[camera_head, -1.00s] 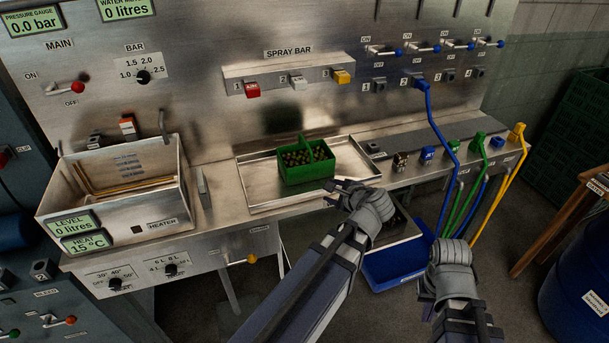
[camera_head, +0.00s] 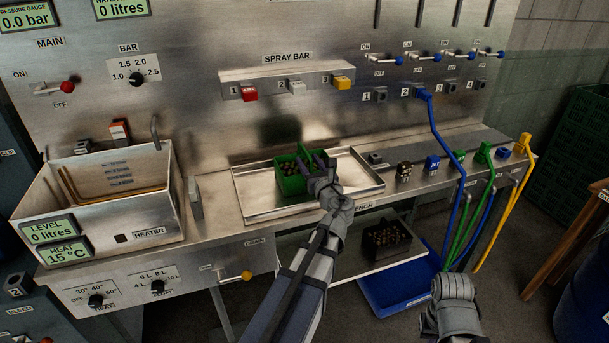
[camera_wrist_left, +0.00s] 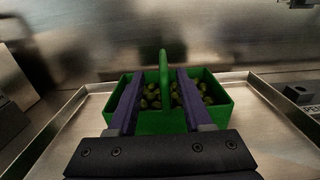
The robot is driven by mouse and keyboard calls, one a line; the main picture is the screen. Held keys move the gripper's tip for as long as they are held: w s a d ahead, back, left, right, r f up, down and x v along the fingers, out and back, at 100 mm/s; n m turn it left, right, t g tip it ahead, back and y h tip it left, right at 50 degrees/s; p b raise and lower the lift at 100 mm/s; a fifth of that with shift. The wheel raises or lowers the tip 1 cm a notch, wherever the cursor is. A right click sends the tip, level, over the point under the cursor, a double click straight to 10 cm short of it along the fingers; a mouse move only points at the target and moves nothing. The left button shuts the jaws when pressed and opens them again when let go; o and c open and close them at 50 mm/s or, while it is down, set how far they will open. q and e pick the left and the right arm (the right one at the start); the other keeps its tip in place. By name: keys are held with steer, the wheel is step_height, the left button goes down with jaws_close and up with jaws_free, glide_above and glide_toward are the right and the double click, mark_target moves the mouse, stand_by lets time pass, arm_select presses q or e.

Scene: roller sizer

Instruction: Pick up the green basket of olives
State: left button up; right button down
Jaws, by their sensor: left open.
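The green basket (camera_head: 289,182) of olives stands upright in a shallow metal tray (camera_head: 252,206) on the bench. In the left wrist view the basket (camera_wrist_left: 160,122) shows its raised handle, with olives on both sides of it. My left gripper (camera_head: 318,160) reaches over the basket from the front right. Its fingers also show in the left wrist view (camera_wrist_left: 156,95), open, one on each side of the handle and apart from it. The handle stands between them. My right arm's wrist (camera_head: 453,304) is at the lower right; its fingers cannot be made out.
A metal heater tank (camera_head: 105,200) stands left of the tray. Colored plugs and hoses (camera_head: 482,155) line the bench to the right. A black crate (camera_head: 386,243) sits on a lower shelf above a blue bin (camera_head: 400,290). The tray's right half is clear.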

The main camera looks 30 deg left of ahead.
mark_target(300, 144)
arm_select(q)
steer(key=shift+w+a+r, duration=0.2)
steer(key=shift+w+a, duration=0.15)
steer(key=shift+w, duration=0.05)
steer(key=x, duration=0.4)
steer(key=shift+w+r+p, duration=0.1)
steer(key=shift+w+p, duration=0.15)
steer(key=shift+p, duration=0.05)
steer(key=shift+c, duration=0.2)
jaws_close()
stand_by(0.7)
